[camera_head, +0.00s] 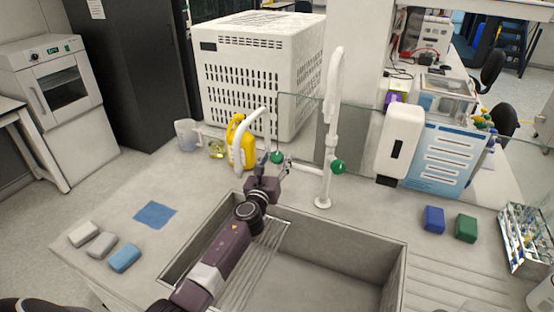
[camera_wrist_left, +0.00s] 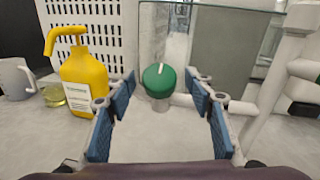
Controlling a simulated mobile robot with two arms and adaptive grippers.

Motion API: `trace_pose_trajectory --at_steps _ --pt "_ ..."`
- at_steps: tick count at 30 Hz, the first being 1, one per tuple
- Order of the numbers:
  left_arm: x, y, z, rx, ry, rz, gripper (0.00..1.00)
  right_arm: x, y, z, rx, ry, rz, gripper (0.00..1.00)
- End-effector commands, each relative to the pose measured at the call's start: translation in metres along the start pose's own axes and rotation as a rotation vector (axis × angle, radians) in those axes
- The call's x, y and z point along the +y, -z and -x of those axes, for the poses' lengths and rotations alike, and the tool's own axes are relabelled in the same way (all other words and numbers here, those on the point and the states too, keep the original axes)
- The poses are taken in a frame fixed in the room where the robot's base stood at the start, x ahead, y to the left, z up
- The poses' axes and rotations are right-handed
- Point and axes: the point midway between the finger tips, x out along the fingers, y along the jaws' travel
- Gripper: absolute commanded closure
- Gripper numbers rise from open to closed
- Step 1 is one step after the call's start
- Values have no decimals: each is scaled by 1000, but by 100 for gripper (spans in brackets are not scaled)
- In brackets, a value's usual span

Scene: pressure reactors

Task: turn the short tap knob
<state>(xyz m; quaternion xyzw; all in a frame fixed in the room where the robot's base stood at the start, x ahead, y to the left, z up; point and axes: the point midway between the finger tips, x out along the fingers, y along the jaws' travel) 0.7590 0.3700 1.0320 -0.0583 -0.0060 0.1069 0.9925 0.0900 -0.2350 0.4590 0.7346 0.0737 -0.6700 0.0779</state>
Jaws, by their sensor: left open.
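The short white tap (camera_head: 246,150) stands behind the sink, with a green knob (camera_head: 277,157) at its right side. In the left wrist view the green knob (camera_wrist_left: 159,80) has a white mark on top and sits between the two blue-padded fingers, near their far ends. My left gripper (camera_head: 271,171) is open, with visible space on both sides of the knob. It also shows in the left wrist view (camera_wrist_left: 161,96). The tall white tap (camera_head: 333,120) stands to the right with its own green knob (camera_head: 338,167). My right gripper is not in view.
A white perforated box (camera_head: 262,75) stands behind. The metal sink (camera_head: 398,280) lies below my left arm. Sponges (camera_head: 125,257) and a blue cloth (camera_head: 155,215) lie left.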

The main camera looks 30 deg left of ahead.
Motion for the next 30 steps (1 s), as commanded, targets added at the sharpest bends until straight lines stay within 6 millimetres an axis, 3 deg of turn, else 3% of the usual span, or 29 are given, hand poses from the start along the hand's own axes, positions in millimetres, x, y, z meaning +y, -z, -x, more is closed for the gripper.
trace_pose_trajectory --at_steps 6,15,27,30 --pt "1 1 -18 0 -1 0 51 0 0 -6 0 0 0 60" --pt "0 0 -20 0 0 0 51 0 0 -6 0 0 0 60" --pt "0 0 -19 0 0 -1 94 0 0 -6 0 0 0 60" --pt "0 0 -19 0 -3 1 94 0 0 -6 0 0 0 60"
